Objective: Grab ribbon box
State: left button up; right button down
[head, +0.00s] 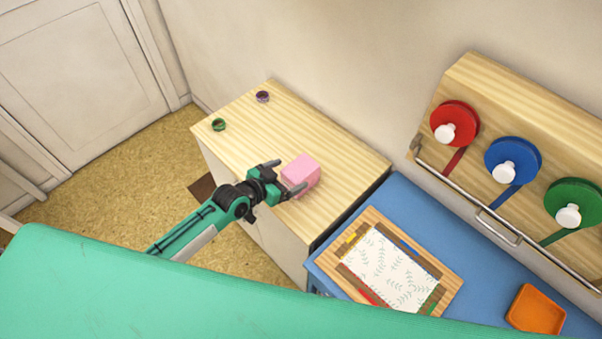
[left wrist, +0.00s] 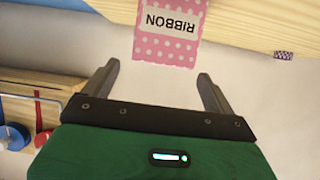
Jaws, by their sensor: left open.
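The ribbon box (head: 301,173) is a small pink box on top of a light wooden cabinet (head: 335,160). In the left wrist view the ribbon box (left wrist: 166,42) shows white dots and a white label reading RIBBON, upside down; its far part is cut off by the top edge. My left gripper (head: 287,177) is open beside the box, on its left side in the head view. In the left wrist view the box lies ahead of my left gripper (left wrist: 158,74), between the lines of the two fingers, and no grip on it shows. My right gripper is not in view.
A green ring-like item (head: 219,124) and a purple one (head: 262,96) lie at the cabinet's far end. A blue table (head: 395,207) to the right holds a framed leaf-print board (head: 440,268) and an orange dish (head: 536,309). A wall rack (head: 500,110) carries red, blue and green spools.

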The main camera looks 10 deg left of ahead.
aim_at(300, 168)
pick_arm(q)
jog(key=shift+w+d+f, duration=0.2)
jog(key=shift+w+d, duration=0.05)
jog(key=shift+w, duration=0.1)
jog(key=shift+w+d, duration=0.1)
jog(key=shift+w, duration=0.05)
jog(key=p+x, duration=0.2)
jog(key=x, duration=0.2)
jog(key=shift+r, duration=0.1)
jog(key=shift+w+d+f, duration=0.15)
jog(key=shift+w+f, duration=0.05)
jog(key=shift+w, duration=0.1)
jog(key=shift+c, duration=0.9)
jog(key=c, duration=1)
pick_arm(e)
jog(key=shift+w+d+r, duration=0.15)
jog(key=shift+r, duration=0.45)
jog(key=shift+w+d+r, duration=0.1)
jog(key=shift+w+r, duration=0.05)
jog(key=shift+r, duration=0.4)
